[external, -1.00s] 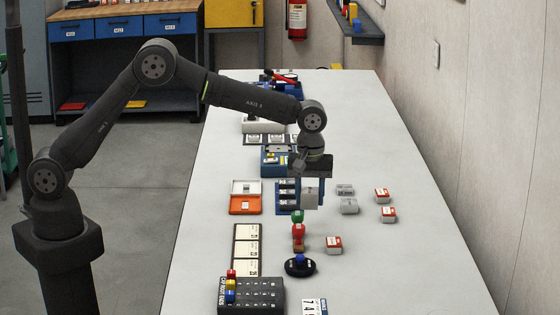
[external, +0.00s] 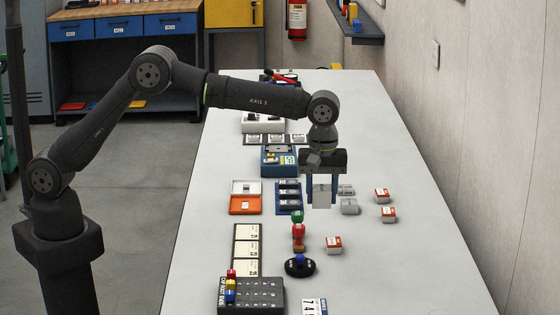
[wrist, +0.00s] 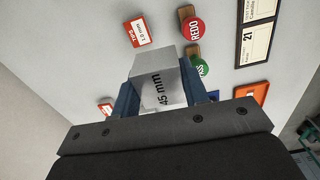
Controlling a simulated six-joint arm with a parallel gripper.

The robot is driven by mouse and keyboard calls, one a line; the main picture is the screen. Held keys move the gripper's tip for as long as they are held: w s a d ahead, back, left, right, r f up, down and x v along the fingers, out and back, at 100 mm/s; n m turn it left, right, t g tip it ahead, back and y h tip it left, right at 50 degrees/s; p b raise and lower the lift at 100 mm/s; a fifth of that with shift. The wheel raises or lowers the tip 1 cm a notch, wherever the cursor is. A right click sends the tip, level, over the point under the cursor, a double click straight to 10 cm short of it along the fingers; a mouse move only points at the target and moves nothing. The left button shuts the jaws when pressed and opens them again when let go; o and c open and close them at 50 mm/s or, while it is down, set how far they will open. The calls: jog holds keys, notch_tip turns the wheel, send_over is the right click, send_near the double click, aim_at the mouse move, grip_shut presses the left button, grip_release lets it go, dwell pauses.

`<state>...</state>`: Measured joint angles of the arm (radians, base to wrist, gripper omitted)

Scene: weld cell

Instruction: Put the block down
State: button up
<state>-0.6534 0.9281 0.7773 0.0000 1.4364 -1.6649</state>
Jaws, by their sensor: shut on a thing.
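A silver-grey metal block (external: 322,194) is held between the two blue-grey fingers of my gripper (external: 321,200). In the wrist view the block (wrist: 160,82) shows the marking "45 mm" and sits between both fingertips of my gripper (wrist: 160,100). The gripper points down over the white table (external: 390,280). The block appears to be above the table top; its exact height is hard to tell.
Red-and-white boxes (external: 388,214) stand to the right. Orange and white trays (external: 245,204) lie left. The table's right front is clear.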

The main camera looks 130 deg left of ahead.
jog(key=w, duration=0.3)
send_over(353, 231)
notch_tip(353, 231, down, 7)
jog(key=shift+f, duration=2)
jog(key=shift+f, duration=0.15)
jog(key=o, duration=1.1)
jog(key=shift+o, duration=0.2)
